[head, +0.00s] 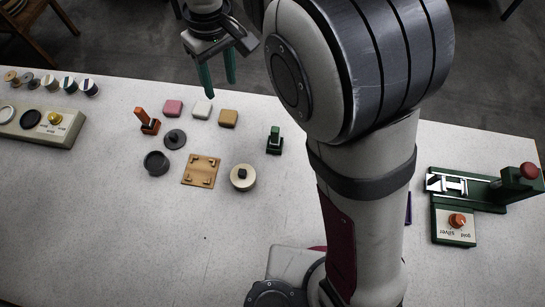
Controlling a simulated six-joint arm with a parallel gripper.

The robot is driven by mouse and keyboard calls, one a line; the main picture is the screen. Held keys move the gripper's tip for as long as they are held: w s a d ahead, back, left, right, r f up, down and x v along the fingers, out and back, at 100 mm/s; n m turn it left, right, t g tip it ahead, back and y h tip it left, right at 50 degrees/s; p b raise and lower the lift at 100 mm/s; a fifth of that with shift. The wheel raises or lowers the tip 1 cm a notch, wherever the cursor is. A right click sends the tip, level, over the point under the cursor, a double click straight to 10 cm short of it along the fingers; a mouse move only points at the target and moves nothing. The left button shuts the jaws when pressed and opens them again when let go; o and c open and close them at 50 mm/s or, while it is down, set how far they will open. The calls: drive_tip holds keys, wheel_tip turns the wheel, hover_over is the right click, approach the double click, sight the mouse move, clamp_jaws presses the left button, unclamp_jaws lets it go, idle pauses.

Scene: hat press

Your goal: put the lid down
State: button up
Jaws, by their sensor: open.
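My gripper (220,88) is at the top of the head view, fingers pointing down, parted and empty. It appears to be above the far side of the table. A dark round lid-like piece with a small knob (175,137) lies on the table. Just below it in the picture is a dark round shallow piece (156,163), apart from it. A cream round piece with a black square knob (243,177) sits right of a wooden square plate with corner blocks (201,170). I cannot tell for sure which piece is the lid. My gripper touches none of them.
Pink (173,107), white (202,109) and tan (228,118) blocks stand near an orange stamp-like piece (148,122) and a green one (274,141). A button panel (40,127) is left; a green press-like device (480,190) is right. The near left table is clear.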

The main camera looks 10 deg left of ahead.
drive_tip(key=s+d+r+m, duration=0.2)
drive_tip(key=s+d+m, duration=0.25)
drive_tip(key=d, duration=0.35)
drive_tip(key=s+d+r+m, duration=0.2)
drive_tip(key=s+d+m, duration=0.25)
drive_tip(key=d, duration=0.45)
drive_tip(key=s+d+f+m, duration=0.2)
drive_tip(key=s+m, duration=0.1)
drive_tip(key=s, duration=0.2)
drive_tip(key=s+d+f+m+y, duration=0.1)
drive_tip(key=s+d+f+m, duration=0.1)
drive_tip(key=s+d+m, duration=0.1)
drive_tip(key=shift+s+d+m, duration=0.35)
drive_tip(key=shift+s+m, duration=0.25)
drive_tip(key=shift+s, duration=0.65)
